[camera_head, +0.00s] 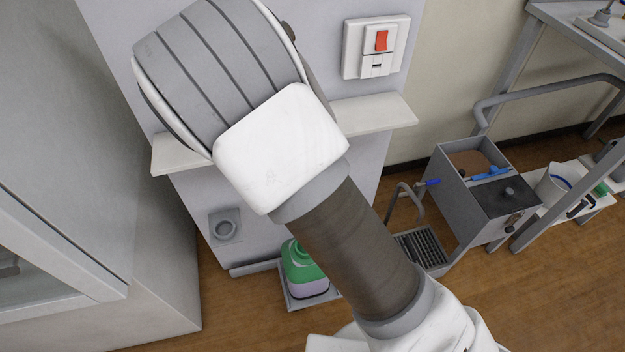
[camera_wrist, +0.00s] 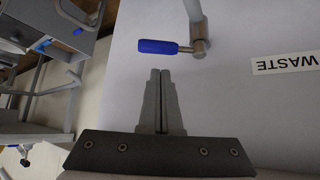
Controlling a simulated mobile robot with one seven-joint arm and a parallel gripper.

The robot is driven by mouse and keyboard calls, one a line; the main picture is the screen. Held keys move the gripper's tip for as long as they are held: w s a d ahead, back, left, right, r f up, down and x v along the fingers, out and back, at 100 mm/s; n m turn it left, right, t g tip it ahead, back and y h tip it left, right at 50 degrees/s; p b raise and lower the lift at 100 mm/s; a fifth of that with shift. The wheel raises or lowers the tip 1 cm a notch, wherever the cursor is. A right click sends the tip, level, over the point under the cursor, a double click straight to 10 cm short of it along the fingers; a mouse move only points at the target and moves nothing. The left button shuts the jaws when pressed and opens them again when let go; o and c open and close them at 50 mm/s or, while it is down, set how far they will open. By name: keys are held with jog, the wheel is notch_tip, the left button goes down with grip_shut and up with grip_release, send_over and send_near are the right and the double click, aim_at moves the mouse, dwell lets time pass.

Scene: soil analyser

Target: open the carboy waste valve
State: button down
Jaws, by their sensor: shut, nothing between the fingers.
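The waste valve has a blue lever handle (camera_wrist: 157,46) on a metal stem, with a grey pipe (camera_wrist: 193,10) running off the top of the wrist view. The lever lies sideways, pointing left there. A label reading WASTE (camera_wrist: 285,62) appears upside down on the pale panel to its right. My gripper (camera_wrist: 160,72) is shut and empty, its fingertips just below the lever with a small gap seen between them. My gripper is hidden there behind my arm. A green-topped carboy (camera_head: 303,262) stands low in a tray.
A pale shelf ledge (camera_head: 375,112) and a red switch (camera_head: 381,41) are on the panel. A grey box (camera_head: 462,215) with a dark lid stands to the right, beside a ridged drain tray (camera_head: 420,248). A bench frame with a white jug (camera_head: 553,186) is farther right.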

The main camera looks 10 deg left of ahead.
jog(key=b+x, duration=0.2)
jog(key=x, duration=0.4)
jog(key=shift+f, duration=0.1)
